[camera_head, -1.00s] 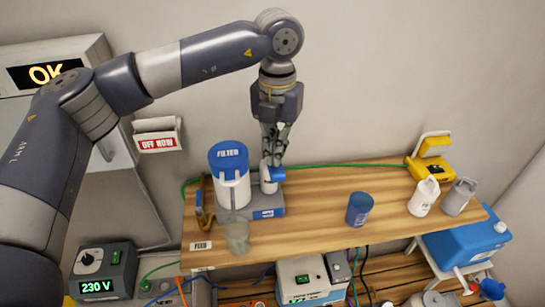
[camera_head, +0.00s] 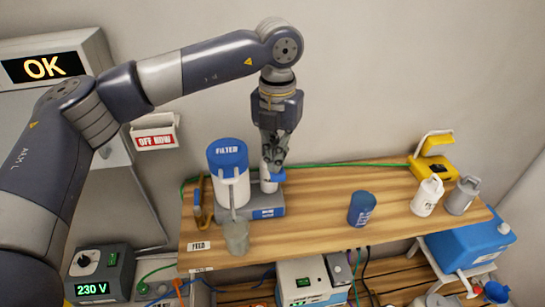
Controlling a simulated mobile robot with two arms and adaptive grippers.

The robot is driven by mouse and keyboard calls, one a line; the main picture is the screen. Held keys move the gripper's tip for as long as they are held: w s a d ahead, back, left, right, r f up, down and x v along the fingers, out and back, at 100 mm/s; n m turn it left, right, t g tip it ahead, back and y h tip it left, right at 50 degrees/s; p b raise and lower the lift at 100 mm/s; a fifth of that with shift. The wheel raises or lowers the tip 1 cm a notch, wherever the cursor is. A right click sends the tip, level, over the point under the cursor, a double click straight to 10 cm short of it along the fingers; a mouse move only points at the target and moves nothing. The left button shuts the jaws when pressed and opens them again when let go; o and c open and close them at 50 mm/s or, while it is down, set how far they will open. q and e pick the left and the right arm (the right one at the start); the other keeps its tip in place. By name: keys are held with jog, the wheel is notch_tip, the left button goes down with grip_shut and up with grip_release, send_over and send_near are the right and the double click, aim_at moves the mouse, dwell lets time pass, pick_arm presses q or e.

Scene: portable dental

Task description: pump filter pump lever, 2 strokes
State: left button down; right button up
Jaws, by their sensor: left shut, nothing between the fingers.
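The filter pump unit stands at the left end of the wooden shelf, with a white canister and blue lid (camera_head: 228,155) labelled FILTER on a blue-grey base (camera_head: 264,212). A short white cylinder with a blue piece (camera_head: 277,175) beside the canister looks like the pump and its lever. My left gripper (camera_head: 272,163) points down, shut and empty, right over this pump part. Its fingers overlap the top of the pump in the picture, and I cannot tell whether they touch it. A greyish translucent cup (camera_head: 236,235) stands in front of the canister. My right gripper is not in view.
A blue cup (camera_head: 361,209), a white jug (camera_head: 426,196) and a grey jug (camera_head: 462,195) stand on the shelf (camera_head: 315,215) to the right. A yellow case (camera_head: 433,160) is at the back right. A green hose runs along the wall. A 230 V box (camera_head: 99,275) is lower left.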

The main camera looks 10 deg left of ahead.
pick_arm(q)
jog(key=shift+f+b, duration=1.9)
jog(key=shift+f, duration=0.6)
jog(key=shift+r+p, duration=2.15)
jog(key=shift+r, duration=1.8)
jog(key=shift+f, duration=0.15)
